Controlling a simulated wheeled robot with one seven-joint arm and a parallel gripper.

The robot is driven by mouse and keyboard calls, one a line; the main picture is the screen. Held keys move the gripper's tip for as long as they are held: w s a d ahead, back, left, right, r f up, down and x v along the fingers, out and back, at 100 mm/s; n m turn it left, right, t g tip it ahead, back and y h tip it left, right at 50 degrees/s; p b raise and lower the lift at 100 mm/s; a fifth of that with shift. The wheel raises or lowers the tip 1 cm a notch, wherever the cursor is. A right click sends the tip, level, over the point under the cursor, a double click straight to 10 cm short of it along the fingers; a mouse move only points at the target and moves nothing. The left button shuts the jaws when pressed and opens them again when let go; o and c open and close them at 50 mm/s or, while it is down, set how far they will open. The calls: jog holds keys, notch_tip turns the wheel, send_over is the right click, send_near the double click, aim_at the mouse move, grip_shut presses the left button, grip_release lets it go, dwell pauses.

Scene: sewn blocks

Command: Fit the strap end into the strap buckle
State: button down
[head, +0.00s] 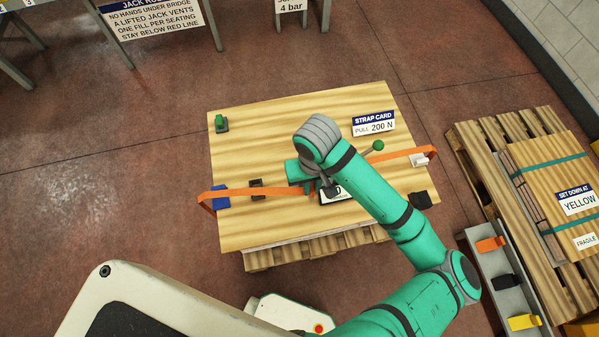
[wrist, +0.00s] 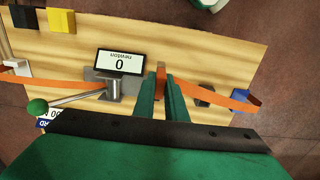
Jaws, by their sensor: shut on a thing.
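The orange strap end (wrist: 161,82) is between the fingertips of my gripper (wrist: 160,88), which is shut on it. From there the strap runs right, past a dark block, to a blue corner piece (wrist: 246,97). The strap buckle (wrist: 113,88), a grey metal plate and drum with a green-knobbed lever (wrist: 38,107), is just left of the strap end. The strap end looks apart from the drum; the fingers partly hide the gap. A display (wrist: 119,62) behind the buckle reads 0 newton. In the head view my gripper (head: 309,188) is low over the board, and my arm hides most of the buckle.
The wooden board (head: 250,140) carries a green block (head: 221,123), a dark block (head: 257,188), a white corner piece (head: 419,160) and a strap card (head: 374,123). Another orange strap (head: 400,155) runs to the right edge. A grey tray (head: 505,295) of colored pieces stands right.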

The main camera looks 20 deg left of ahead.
jog(key=shift+w+a+f, duration=0.95)
jog(key=shift+w+f, duration=0.45)
jog(key=shift+f, duration=0.5)
jog(key=shift+w+a+f, duration=0.95)
jog(key=shift+w+f, duration=0.5)
jog(key=shift+f, duration=0.4)
jog(key=shift+w+a+f, duration=0.95)
jog(key=shift+w+f, duration=0.45)
jog(key=shift+f, duration=0.5)
jog(key=shift+f, duration=0.1)
jog(key=c, duration=1.8)
grip_release()
